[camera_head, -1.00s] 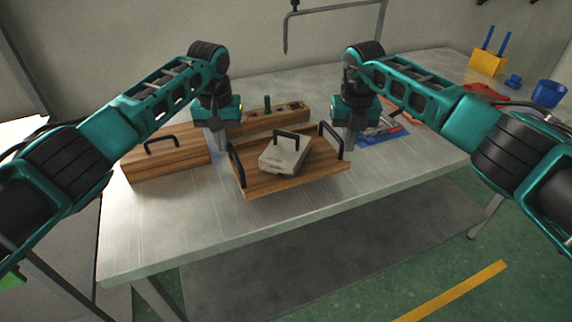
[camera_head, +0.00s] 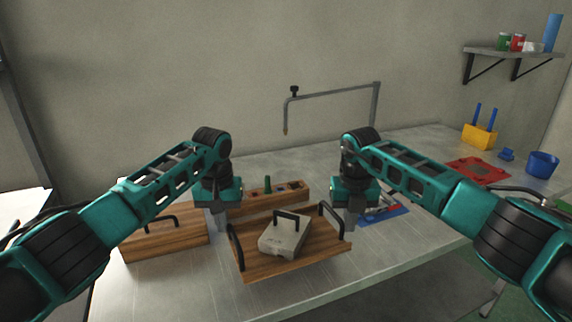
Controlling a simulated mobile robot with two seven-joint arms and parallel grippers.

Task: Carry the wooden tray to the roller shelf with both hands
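The wooden tray (camera_head: 318,259) lies near the front edge of the metal table, with a black handle at its left and another at its right. A grey block (camera_head: 284,237) with its own black handle sits on it. My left gripper (camera_head: 221,226) points down just behind and left of the tray's left handle (camera_head: 236,247). My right gripper (camera_head: 350,222) points down just right of the tray's right handle (camera_head: 332,217). Neither visibly grasps a handle, and the finger gaps are too small to tell. No roller shelf shows in view.
A wooden box (camera_head: 160,243) with a black handle stands left of the tray. A wooden holder (camera_head: 290,195) stands behind it. A blue mat (camera_head: 388,213) with tools lies to the right. A yellow block (camera_head: 479,137), red mat (camera_head: 478,171) and blue cup (camera_head: 542,164) are further right.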

